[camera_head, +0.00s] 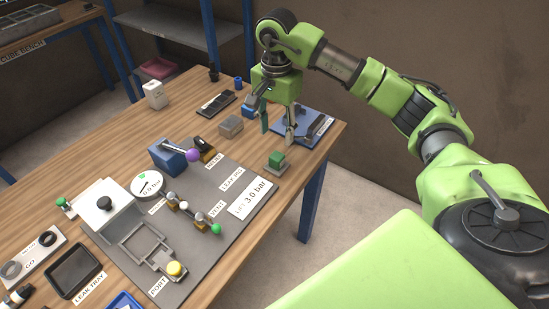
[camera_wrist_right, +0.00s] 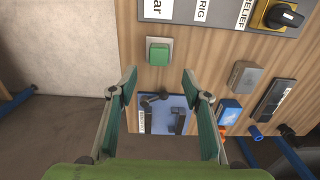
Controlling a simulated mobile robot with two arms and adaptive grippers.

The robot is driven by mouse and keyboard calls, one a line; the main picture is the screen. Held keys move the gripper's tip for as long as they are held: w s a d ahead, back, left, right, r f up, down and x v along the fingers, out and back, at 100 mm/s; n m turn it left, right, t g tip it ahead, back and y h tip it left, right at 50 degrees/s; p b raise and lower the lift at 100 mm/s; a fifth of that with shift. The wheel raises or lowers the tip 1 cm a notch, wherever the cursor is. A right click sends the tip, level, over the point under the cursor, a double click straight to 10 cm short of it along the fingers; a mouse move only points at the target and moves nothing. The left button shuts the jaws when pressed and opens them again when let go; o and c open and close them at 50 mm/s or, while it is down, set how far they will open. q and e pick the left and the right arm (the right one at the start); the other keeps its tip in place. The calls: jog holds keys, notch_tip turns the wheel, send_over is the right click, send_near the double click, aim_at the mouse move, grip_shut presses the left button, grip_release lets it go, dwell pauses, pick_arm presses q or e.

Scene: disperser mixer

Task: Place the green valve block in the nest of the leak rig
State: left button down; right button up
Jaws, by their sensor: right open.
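The green valve block (camera_head: 276,158) sits on a small pale base near the table's right edge, beside the grey plate of the leak rig (camera_head: 212,252). It also shows in the right wrist view (camera_wrist_right: 159,52), just beyond the fingertips. My right gripper (camera_head: 277,131) is open and empty, pointing down above the table near the block. In the wrist view its fingertips (camera_wrist_right: 158,82) are apart, with nothing between them. An open rectangular metal frame (camera_head: 124,242), apparently the nest, lies empty on the rig plate near the PORT label. My left gripper is not seen.
The rig carries a gauge (camera_head: 147,185), a purple-knobbed lever (camera_head: 193,155), a yellow button (camera_head: 175,269) and a green-tipped valve (camera_head: 215,229). A blue fixture (camera_head: 318,126) stands near the right gripper. A black leak tray (camera_head: 75,271) lies at lower left.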

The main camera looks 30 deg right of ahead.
send_over(277, 155)
notch_tip(277, 155, down, 4)
jog(key=shift+a+f+p, duration=0.15)
jog(key=shift+f+p, duration=0.1)
jog(key=shift+p, duration=0.1)
jog(key=shift+w+f, duration=0.1)
jog(key=shift+f, duration=0.25)
jog(key=shift+s+f+p, duration=0.25)
jog(key=shift+f+p, duration=0.75)
jog(key=shift+f, duration=0.2)
notch_tip(277, 155, down, 2)
jog(key=shift+f, duration=0.15)
jog(key=shift+w+f, duration=0.1)
jog(key=shift+f, duration=0.15)
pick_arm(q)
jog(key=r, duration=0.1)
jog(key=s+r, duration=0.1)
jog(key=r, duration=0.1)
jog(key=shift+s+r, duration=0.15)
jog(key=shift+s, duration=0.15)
pick_arm(e)
grip_shut()
